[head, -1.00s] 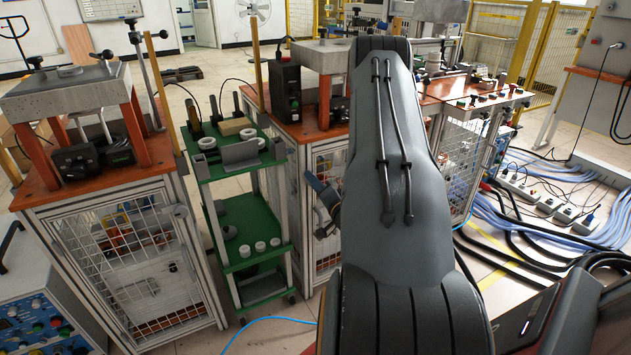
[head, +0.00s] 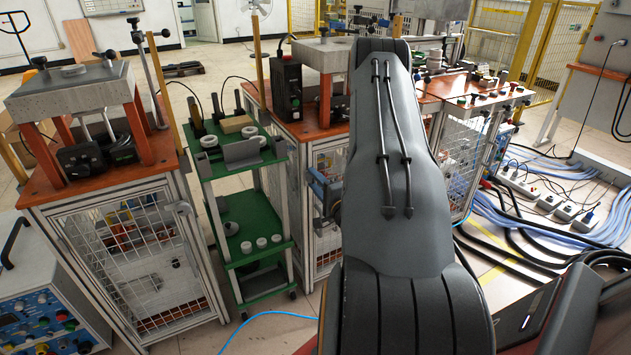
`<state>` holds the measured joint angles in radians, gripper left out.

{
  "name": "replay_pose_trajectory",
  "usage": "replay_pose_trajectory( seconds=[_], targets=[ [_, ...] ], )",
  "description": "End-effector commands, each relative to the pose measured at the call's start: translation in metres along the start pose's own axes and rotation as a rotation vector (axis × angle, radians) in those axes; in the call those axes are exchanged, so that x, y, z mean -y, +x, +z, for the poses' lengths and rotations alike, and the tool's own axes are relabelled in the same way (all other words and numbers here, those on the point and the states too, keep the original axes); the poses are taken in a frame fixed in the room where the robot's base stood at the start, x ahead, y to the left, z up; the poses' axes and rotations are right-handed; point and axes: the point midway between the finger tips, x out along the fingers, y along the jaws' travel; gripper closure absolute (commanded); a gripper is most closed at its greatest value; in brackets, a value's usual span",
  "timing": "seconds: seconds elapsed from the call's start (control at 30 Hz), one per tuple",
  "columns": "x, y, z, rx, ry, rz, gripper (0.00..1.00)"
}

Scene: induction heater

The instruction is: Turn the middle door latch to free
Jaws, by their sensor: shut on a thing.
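The middle station's mesh door (head: 326,162) is partly visible to the left of my arm, under an orange-brown worktop. My large grey arm reaches forward and covers the right part of this door. My gripper (head: 325,192) shows only in part, as a blue and grey shape at the arm's left edge, against the door. It is shut at the door's latch side. The middle door latch is hidden behind the gripper and arm, so its angle cannot be read. The door appears closed.
A green shelf cart (head: 228,168) with white rings stands close left of the middle station. The left station (head: 130,270) has its own mesh door and latch (head: 180,208). Blue cables (head: 540,235) and power strips lie on the floor at right.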

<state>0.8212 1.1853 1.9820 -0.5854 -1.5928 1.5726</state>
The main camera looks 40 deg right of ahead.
Motion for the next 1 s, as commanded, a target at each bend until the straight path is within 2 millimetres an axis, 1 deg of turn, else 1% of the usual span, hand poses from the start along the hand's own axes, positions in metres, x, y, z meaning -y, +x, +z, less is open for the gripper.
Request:
replay_pose_trajectory(
  seconds=[0.27, 0.3, 0.37, 0.4, 0.63, 0.73, 0.87, 1.0],
  targets=[
    [0.0, -0.001, -0.002, -0.005, 0.0, 0.001, 0.9],
    [0.0, -0.001, -0.002, -0.005, 0.0, 0.001, 0.62],
    [0.0, -0.001, -0.001, -0.004, 0.0, 0.001, 0.52],
    [0.0, 0.0, -0.001, -0.003, 0.0, 0.001, 0.49],
    [0.0, 0.0, 0.001, 0.0, -0.001, 0.001, 0.49],
    [-0.001, -0.004, 0.001, 0.0, -0.001, 0.001, 0.49],
    [-0.001, -0.019, 0.0, -0.001, 0.0, 0.002, 0.49],
    [-0.001, -0.043, -0.001, -0.003, 0.001, 0.003, 0.49]
  ],
)
